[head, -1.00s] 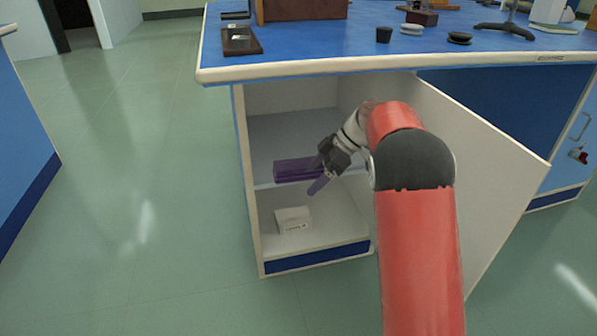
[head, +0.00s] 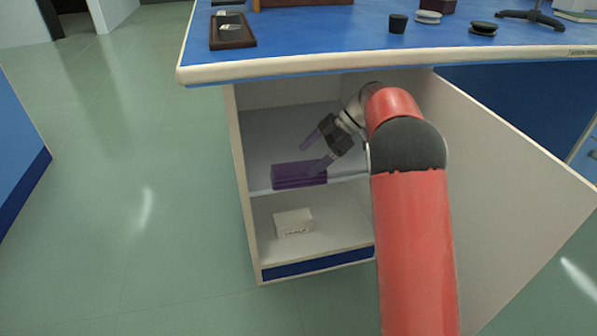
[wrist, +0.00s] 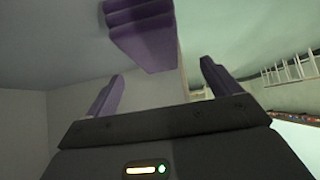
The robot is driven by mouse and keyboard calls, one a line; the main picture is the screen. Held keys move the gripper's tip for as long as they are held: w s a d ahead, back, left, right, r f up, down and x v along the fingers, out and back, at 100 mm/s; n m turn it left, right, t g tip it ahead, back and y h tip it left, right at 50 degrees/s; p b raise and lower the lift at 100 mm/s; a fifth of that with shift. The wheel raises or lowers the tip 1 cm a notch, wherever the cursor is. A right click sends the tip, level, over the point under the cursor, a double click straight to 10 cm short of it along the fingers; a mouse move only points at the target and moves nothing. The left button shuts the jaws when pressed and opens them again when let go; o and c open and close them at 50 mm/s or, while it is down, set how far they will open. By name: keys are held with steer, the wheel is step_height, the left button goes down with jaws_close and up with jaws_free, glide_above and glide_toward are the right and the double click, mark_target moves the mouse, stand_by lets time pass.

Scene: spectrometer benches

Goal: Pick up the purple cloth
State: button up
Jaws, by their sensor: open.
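The purple cloth (head: 299,175) is a folded stack lying at the front edge of the cabinet's upper shelf in the head view. It also shows at the top of the wrist view (wrist: 143,30), beyond the fingertips and between their lines. My gripper (head: 318,150) is open and empty, reaching into the cabinet from the right. Its fingers look purple too. One finger overlaps the cloth's right end in the head view; I cannot tell whether they touch. In the wrist view the fingers are apart from the cloth.
The open cabinet has a lower shelf with a small white box (head: 293,222). The cabinet door (head: 500,190) stands open to the right of my arm. The blue bench top (head: 330,42) overhangs the cabinet and carries a wooden tray (head: 232,32) and dark cups. The floor at left is clear.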

mark_target(300, 167)
steer(key=x, duration=0.6)
steer(key=shift+w+d+f+b, duration=0.15)
steer(key=shift+w+f+b, duration=0.15)
steer(key=shift+b, duration=0.1)
steer(key=shift+r, duration=0.1)
steer(key=c, duration=1.1)
